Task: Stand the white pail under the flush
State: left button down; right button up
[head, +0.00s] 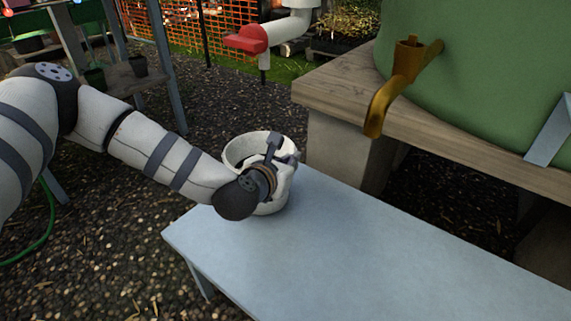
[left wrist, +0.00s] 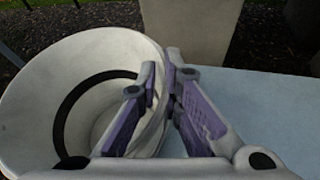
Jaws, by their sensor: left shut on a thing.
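The white pail (head: 237,148) is upright at the far left end of the pale blue-grey bench (head: 380,255). I cannot tell whether its base touches the bench top. My left gripper (head: 282,152) is shut on the pail's wall at the rim. In the left wrist view the pail (left wrist: 35,85) opens upward on the left, and the fingers (left wrist: 160,85) straddle its wall, one inside and one outside. A white pipe with a red end (head: 247,39) is beyond the bench. A brass tap (head: 385,100) sticks out of a green tank. My right gripper is not in view.
The green tank (head: 480,70) stands on a wooden-topped stand (head: 340,85) beside the bench. A shelf with small dark pots (head: 138,66) is at the back left. Gravel (head: 100,260) surrounds the bench, and its top is clear right of the pail.

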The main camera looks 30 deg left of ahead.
pick_arm(q)
jog(key=shift+f, duration=0.35)
dwell(0.4)
jog(key=c, duration=1.7)
grip_release()
jog(key=v, duration=1.2)
jog(key=shift+a, duration=0.1)
